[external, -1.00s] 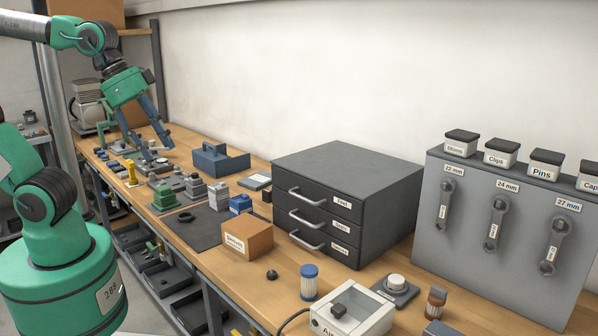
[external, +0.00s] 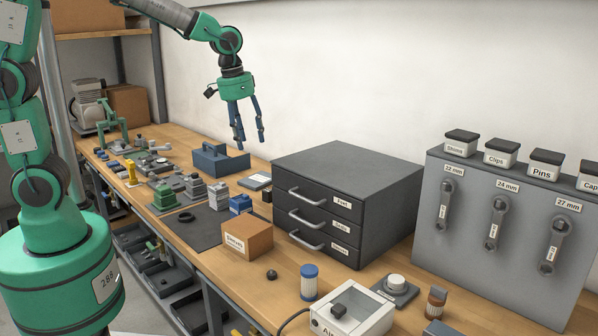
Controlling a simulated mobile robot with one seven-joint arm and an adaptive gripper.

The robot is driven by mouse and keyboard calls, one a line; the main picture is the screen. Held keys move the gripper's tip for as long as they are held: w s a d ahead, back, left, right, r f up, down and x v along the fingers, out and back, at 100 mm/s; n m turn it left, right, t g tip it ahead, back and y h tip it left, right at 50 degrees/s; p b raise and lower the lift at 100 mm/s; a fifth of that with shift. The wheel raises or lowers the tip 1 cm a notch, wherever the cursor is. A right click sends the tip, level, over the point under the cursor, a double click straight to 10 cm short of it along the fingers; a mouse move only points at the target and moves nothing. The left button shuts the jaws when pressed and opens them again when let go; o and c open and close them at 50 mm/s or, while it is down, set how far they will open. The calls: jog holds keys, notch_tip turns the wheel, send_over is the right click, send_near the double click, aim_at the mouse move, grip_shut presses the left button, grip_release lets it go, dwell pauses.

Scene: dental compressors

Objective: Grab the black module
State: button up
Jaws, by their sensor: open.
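My gripper (external: 250,137) is open and empty, its blue fingers pointing down. It is raised in front of the wall, appearing above and just right of the blue tool tray. A small dark block (external: 267,196) sits by the left side of the drawer cabinet; I cannot tell if it is the black module. A green block (external: 164,199), grey blocks (external: 218,196) and a blue block (external: 240,204) stand near it, on or beside a dark mat (external: 198,236). No other clear black module shows.
The black drawer cabinet (external: 348,185) stands right of the gripper. The blue tool tray (external: 217,161) is at the bench's back. A cardboard box (external: 247,239) sits in front of the cabinet. Several small parts crowd the bench's far left end.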

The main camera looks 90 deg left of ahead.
jog(key=w+a+f+n+g+p, duration=0.1)
jog(key=w+a+f+n, duration=0.15)
jog(key=a+f, duration=0.6)
jog(key=n+p, duration=0.1)
jog(key=p, duration=0.1)
send_over(267, 190)
jog(key=shift+g+h, duration=0.4)
jog(key=f, duration=0.6)
jog(key=shift+w+d, duration=0.1)
jog(key=shift+d, duration=0.1)
jog(key=shift+f+b, duration=0.9)
jog(key=shift+f, duration=3.35)
jog(key=shift+f+b, duration=0.75)
jog(key=shift+f, duration=1.85)
